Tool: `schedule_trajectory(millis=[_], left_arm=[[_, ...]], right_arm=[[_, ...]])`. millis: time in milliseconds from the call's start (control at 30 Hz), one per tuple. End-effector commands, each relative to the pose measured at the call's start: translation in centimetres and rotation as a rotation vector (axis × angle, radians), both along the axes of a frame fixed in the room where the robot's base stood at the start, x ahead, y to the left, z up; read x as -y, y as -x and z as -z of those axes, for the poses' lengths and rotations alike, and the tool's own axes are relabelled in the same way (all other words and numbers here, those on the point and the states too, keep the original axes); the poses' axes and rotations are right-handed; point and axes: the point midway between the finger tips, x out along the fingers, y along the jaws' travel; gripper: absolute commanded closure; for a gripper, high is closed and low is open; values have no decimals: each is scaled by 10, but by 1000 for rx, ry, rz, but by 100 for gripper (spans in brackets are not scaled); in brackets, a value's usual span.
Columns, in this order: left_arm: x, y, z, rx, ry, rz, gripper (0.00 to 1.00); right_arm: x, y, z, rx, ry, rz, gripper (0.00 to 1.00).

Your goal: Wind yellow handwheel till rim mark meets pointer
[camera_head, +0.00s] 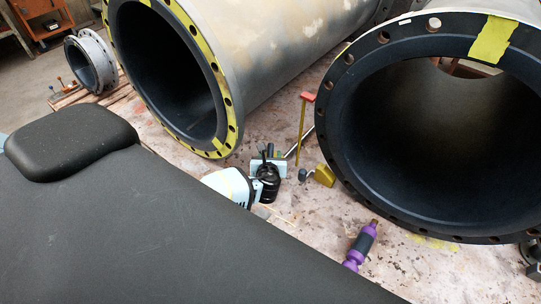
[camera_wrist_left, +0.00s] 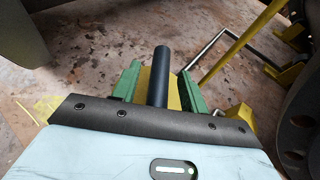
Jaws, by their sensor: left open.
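My left gripper (camera_head: 267,163) shows small in the middle of the head view, near the floor between the large pipes. In the left wrist view its two green fingers (camera_wrist_left: 158,84) stand apart. A dark upright peg or handle (camera_wrist_left: 161,74) is between them, with a yellow piece (camera_wrist_left: 145,84) right behind it. I cannot tell whether the fingers touch the peg, or whether the yellow piece belongs to the yellow handwheel. No full wheel, rim mark or pointer can be made out. My right gripper is not in view.
Large flanged pipes stand at the left (camera_head: 220,70) and right (camera_head: 340,120). A red-topped yellow post (camera_head: 301,125) and a yellow block (camera_head: 325,175) are right of the gripper. A purple-and-black tool (camera_head: 362,243) lies on the stained floor (camera_head: 310,225). A small flanged pipe (camera_head: 88,62) is far left.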

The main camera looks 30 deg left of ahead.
Motion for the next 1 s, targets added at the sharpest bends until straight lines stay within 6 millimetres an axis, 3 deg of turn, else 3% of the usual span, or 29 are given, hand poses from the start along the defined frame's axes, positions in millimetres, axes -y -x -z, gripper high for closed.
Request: schedule_trajectory(millis=[167,500,1000], left_arm=[[0,0,-1,2,1,1,56],[0,0,-1,1,1,1,100],[4,-1,1,-2,5,-141,100]], right_arm=[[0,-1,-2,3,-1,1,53],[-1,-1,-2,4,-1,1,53],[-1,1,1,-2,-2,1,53]])
